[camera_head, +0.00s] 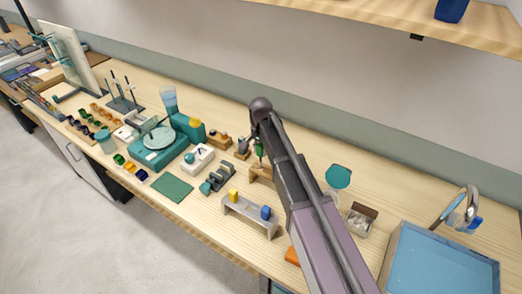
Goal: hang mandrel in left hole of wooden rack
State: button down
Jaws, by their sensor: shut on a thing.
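My arm reaches in from the lower right, and its dark wrist hangs over the middle of the bench. My gripper (257,141) points down and is small and partly hidden here. It is shut on a thin thing with a green part (259,151), which looks like the mandrel. The mandrel is roughly upright above a small wooden rack (258,170). My arm covers the rack's right side. I cannot make out the rack's holes or tell whether the mandrel touches it.
A grey stand (250,216) with yellow and blue pieces is in front of the rack. A teal device (158,145) and a green mat (171,188) are to the left. A blue-lined sink (440,262) is at the right. A shelf (450,22) overhangs the back.

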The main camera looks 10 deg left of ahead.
jog(key=shift+f+b, duration=3.4)
jog(key=shift+f, duration=0.1)
jog(key=shift+f, duration=0.2)
jog(key=shift+c, duration=1.6)
grip_release()
jog(key=shift+r, duration=0.15)
